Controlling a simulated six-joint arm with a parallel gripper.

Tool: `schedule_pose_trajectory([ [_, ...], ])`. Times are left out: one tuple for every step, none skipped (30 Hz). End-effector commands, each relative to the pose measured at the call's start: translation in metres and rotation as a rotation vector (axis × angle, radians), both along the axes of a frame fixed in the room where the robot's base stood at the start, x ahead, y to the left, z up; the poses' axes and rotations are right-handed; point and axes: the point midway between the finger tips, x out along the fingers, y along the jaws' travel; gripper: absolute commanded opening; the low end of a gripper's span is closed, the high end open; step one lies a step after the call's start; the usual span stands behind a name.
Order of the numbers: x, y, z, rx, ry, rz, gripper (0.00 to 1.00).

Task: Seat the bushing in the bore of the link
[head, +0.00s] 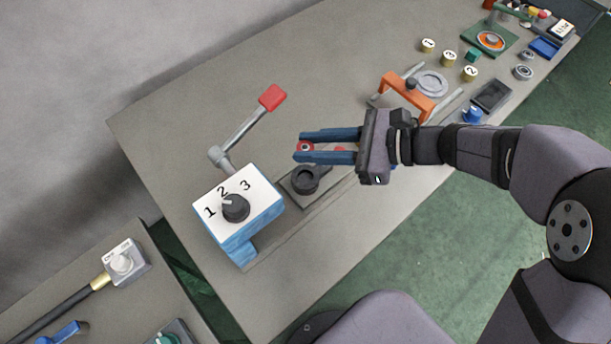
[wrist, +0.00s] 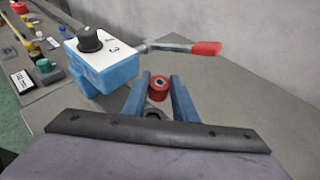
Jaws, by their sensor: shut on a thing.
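The red bushing (head: 305,147) with a dark hole is between the blue fingers of my gripper (head: 300,146), near their tips. The wrist view also shows the red bushing (wrist: 158,90) between the fingers (wrist: 160,78), its hole facing the camera. My gripper is shut on it. The link (head: 292,189) is a dark grey piece on the bench with a round, raised black bore, just below the fingers in the head view. The wrist view shows part of the dark bore (wrist: 153,113) behind the gripper's front edge. The bushing appears apart from the bore; its height cannot be told.
A blue box with a white numbered top (head: 240,206) and black knob stands close left of the link. A lever with a red handle (head: 271,97) rises behind it. An orange bridge handle (head: 408,95) and several small parts lie further right. The bench's upper left is clear.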

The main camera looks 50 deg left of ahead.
Motion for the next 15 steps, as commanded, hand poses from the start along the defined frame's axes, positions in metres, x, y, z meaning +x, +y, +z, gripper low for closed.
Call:
schedule_pose_trajectory([
  [0.000, 0.000, -0.001, -0.001, 0.001, 0.001, 0.02],
  [0.000, 0.000, -0.002, -0.002, 0.002, 0.001, 0.02],
  [0.000, 0.000, -0.005, -0.003, 0.004, 0.001, 0.02],
  [0.000, 0.000, -0.008, -0.003, 0.005, 0.001, 0.02],
  [0.000, 0.000, -0.011, -0.004, 0.004, 0.001, 0.02],
  [0.000, 0.000, -0.017, -0.005, 0.006, 0.001, 0.02],
  [0.000, 0.000, -0.021, -0.007, 0.006, 0.000, 0.02],
  [0.000, 0.000, -0.026, -0.007, 0.006, 0.000, 0.02],
  [0.000, 0.000, -0.032, -0.006, 0.006, 0.000, 0.02],
  [0.000, 0.000, -0.037, -0.006, 0.006, 0.000, 0.02],
  [0.000, 0.000, -0.041, -0.006, 0.006, 0.000, 0.02],
  [0.000, 0.000, -0.046, -0.005, 0.006, 0.000, 0.02],
  [0.000, 0.000, -0.050, -0.005, 0.005, -0.001, 0.02],
  [0.000, 0.000, -0.052, -0.004, 0.004, -0.001, 0.02],
  [0.000, 0.000, -0.055, -0.003, 0.004, -0.001, 0.02],
])
